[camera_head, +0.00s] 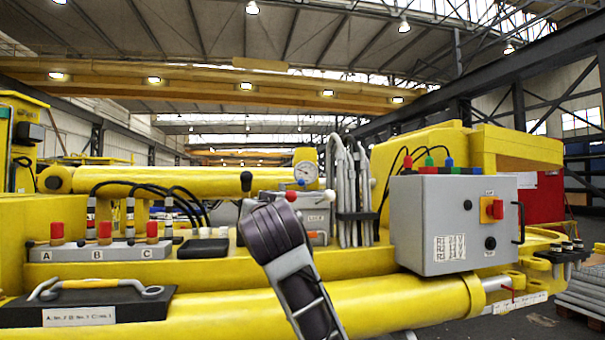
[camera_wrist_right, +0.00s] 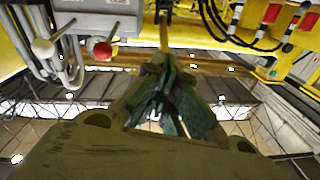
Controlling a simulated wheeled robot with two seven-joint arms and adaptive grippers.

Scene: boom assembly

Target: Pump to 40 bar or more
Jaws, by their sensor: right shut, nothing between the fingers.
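The round pressure gauge (camera_head: 306,173) stands above the grey pump unit (camera_head: 318,222) in the head view; its reading is too small to tell. A lever with a black knob (camera_head: 246,181) stands to its left. A red knob (camera_head: 290,196) and a white knob (camera_head: 330,195) are in front of the unit. In the right wrist view, the red knob (camera_wrist_right: 102,50) and white knob (camera_wrist_right: 43,48) are apart from my right gripper (camera_wrist_right: 165,85), which is shut and empty. In the head view my right arm hides its fingers and part of the unit. My left gripper is not in view.
A grey electrical box (camera_head: 450,215) with a red-yellow switch stands right. Several grey hoses (camera_head: 350,195) hang beside the pump unit. The yellow boom (camera_head: 400,305) runs below.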

